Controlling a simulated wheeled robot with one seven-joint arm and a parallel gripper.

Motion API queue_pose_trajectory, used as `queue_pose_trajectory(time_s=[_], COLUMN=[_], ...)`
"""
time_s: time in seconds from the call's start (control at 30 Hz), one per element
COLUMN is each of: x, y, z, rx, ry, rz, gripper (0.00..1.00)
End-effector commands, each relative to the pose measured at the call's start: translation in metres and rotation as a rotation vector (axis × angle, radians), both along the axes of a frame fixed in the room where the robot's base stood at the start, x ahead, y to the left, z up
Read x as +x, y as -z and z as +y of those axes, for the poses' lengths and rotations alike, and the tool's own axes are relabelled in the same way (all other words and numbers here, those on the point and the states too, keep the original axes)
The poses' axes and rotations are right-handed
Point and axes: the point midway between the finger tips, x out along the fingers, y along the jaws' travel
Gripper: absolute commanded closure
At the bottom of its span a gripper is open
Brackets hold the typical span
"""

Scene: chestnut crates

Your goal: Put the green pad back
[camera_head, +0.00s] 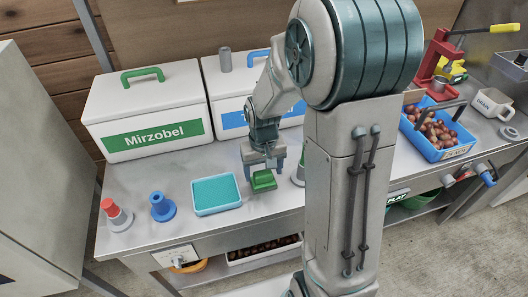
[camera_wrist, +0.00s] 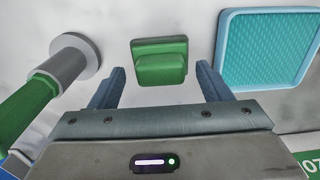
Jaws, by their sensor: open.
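The green pad (camera_head: 264,181) is a small green block with a raised grip on top. It lies on the metal bench just right of the teal tray (camera_head: 194,208). My gripper (camera_head: 262,164) is above it, pointing down. In the wrist view the pad (camera_wrist: 159,47) shows between and beyond the open fingertips of my gripper (camera_wrist: 161,70), with nothing held. The wrist view also shows the teal mat in its light blue tray (camera_wrist: 223,62) on the right. A green-handled piece with a grey collar (camera_wrist: 70,62) stands on the left.
A red-topped piece (camera_head: 116,215) and a blue piece (camera_head: 162,207) stand at the bench's left. The white Mirzobel box (camera_head: 146,109) and a blue-labelled box (camera_head: 217,79) stand behind. A blue crate (camera_head: 427,148) of chestnuts is at right. My arm hides part of the bench.

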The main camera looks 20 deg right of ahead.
Motion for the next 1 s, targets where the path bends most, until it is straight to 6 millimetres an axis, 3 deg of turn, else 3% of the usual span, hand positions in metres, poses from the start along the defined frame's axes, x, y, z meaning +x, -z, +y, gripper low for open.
queue_pose_trajectory(time_s=[0.3, 0.67, 0.77, 1.0], x=[0.001, -0.007, -0.024, -0.087], y=[-0.070, -0.106, -0.118, -0.141], z=[0.000, 0.000, 0.001, 0.001], rx=[0.000, -0.002, -0.006, -0.009], ry=[0.000, 0.000, -0.002, -0.002], rz=[-0.007, -0.016, -0.048, -0.163], gripper=[0.29, 0.29, 0.29, 0.29])
